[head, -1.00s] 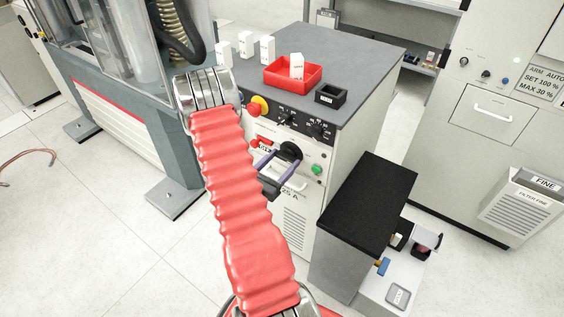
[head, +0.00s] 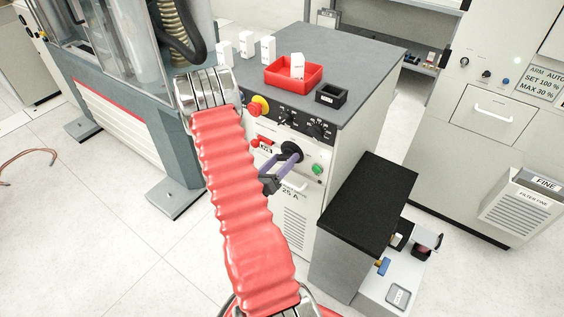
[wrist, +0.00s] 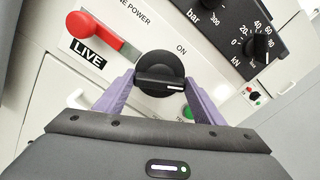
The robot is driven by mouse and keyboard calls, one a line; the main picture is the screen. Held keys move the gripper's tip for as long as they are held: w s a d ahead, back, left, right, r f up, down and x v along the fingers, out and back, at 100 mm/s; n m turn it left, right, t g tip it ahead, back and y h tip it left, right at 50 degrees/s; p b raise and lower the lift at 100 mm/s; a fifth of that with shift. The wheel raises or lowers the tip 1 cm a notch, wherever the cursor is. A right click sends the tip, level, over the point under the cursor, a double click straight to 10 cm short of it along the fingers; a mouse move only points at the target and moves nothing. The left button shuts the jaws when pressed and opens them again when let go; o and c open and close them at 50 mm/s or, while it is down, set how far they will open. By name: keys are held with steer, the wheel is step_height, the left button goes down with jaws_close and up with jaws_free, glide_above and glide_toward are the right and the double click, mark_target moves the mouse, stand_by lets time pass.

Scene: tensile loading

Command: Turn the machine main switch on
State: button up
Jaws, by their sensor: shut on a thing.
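The main switch is a black round rotary knob with a raised bar on the front of the grey machine cabinet; it shows in the head view (head: 291,150) and the wrist view (wrist: 160,68). The bar lies nearly level in the wrist view, its white mark at the right end, below the word ON. My gripper (wrist: 160,84) has its two purple fingers at either end of the bar, shut on it. In the head view my gripper (head: 283,166) reaches the knob from in front and below.
A red lever (wrist: 98,36) by a LIVE label sits left of the knob. A green button (head: 317,169) is on the right, a white handle below. A red emergency button (head: 258,106) and dials are above. A black-topped box (head: 370,200) stands right.

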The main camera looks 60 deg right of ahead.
steer(key=n, duration=0.6)
steer(key=shift+w+d, duration=0.1)
steer(key=shift+w, duration=0.15)
steer(key=n, duration=0.5)
steer(key=shift+f+n, duration=0.2)
steer(key=shift+n, duration=0.2)
steer(key=o, duration=1.1)
steer(key=shift+c, duration=0.2)
steer(key=w+a, duration=0.2)
steer(key=a, duration=1.1)
steer(key=shift+a, duration=0.4)
steer(key=shift+f, duration=0.1)
